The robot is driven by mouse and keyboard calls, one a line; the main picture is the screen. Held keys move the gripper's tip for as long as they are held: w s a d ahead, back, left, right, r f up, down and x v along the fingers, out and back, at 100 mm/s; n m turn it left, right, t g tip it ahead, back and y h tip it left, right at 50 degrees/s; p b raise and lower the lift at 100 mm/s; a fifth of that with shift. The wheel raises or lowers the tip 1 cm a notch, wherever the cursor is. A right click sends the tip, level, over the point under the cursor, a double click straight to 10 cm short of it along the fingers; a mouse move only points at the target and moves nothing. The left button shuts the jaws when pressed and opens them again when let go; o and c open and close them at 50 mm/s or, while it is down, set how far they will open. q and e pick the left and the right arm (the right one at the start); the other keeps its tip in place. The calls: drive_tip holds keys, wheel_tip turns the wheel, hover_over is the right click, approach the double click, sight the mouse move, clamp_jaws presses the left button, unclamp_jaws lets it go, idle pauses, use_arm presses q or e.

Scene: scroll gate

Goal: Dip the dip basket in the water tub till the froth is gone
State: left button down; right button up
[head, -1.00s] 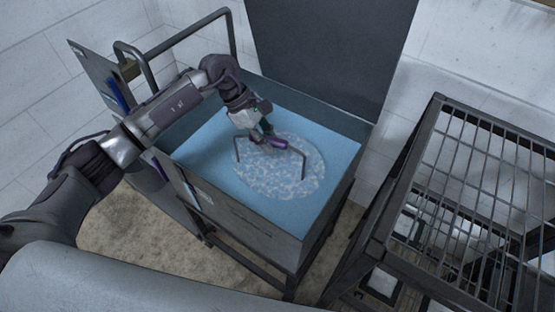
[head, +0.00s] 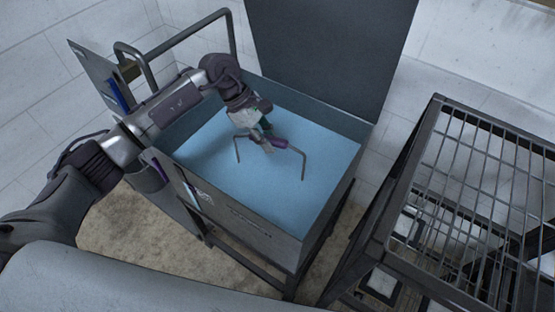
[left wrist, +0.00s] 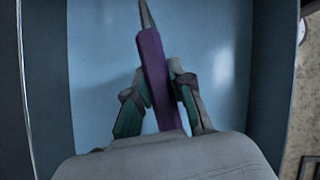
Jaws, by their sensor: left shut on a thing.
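The water tub (head: 330,222) is a grey metal tank on a dark stand, filled with light blue water (head: 275,195). My left gripper (head: 263,143) is over the middle of the tub, shut on the purple handle grip (head: 283,143) of the dip basket. The basket's bent metal handle (head: 304,163) rises out of the water on both sides; its body is hidden below the surface. In the left wrist view the purple grip (left wrist: 153,75) runs between the two fingers. No froth shows on the water. My right gripper is not in view.
A raised dark lid panel (head: 330,50) stands behind the tub. A dark wire-shelf rack (head: 480,190) stands close on the right. A pipe rail (head: 180,38) and an upright panel (head: 100,75) are at the left.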

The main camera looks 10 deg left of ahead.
use_arm(q)
wheel_tip(320, 180, up, 22)
drive_tip(key=p, duration=0.9)
idle(0.8)
idle(1.5)
wheel_tip(320, 180, up, 12)
drive_tip(key=p, duration=0.5)
drive_tip(key=shift+p, duration=0.3)
drive_tip(key=shift+f, duration=0.2)
idle(0.3)
